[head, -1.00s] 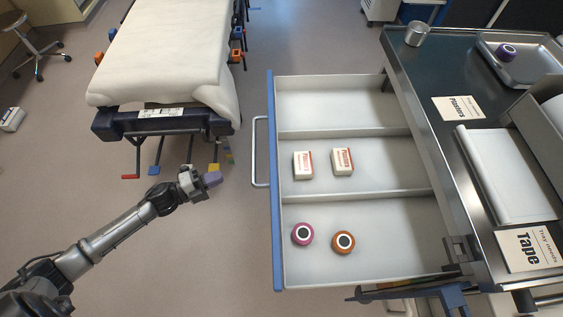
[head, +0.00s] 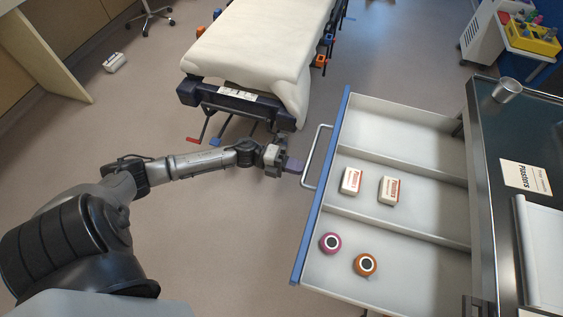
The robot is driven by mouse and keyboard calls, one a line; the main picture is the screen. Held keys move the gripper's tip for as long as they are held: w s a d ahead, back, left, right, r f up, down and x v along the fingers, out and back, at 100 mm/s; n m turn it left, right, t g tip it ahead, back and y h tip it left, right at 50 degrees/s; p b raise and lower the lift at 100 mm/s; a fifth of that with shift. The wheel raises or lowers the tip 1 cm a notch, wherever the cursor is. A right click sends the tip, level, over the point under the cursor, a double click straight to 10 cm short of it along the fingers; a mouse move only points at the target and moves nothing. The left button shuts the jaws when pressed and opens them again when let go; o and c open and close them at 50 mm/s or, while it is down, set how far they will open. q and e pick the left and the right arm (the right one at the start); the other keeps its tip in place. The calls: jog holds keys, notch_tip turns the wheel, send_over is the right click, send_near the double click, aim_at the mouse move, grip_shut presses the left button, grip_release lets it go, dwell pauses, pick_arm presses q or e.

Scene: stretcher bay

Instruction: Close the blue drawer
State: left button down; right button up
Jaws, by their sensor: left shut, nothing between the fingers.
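The blue drawer (head: 322,196) stands pulled out from the steel cabinet (head: 489,190), with a blue front and a pale inside split into three compartments. Its silver bar handle (head: 318,157) faces left. The middle compartment holds two white and red boxes, one at the left (head: 351,181) and one at the right (head: 388,190). The near compartment holds a magenta roll (head: 330,242) and an orange roll (head: 366,264). My left gripper (head: 296,166) is shut and empty, its tip close to the handle; I cannot tell whether it touches. My right gripper is not in view.
A stretcher (head: 258,45) with a white mattress stands behind my left arm. The cabinet top carries a metal cup (head: 506,90), a Plasters card (head: 525,178) and a white pad (head: 540,240). A trolley with a yellow bin (head: 532,38) is at the back right. The floor left of the drawer is clear.

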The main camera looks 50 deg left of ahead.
pick_arm(q)
jog(key=shift+x, duration=2.4)
jog(key=shift+d, duration=0.15)
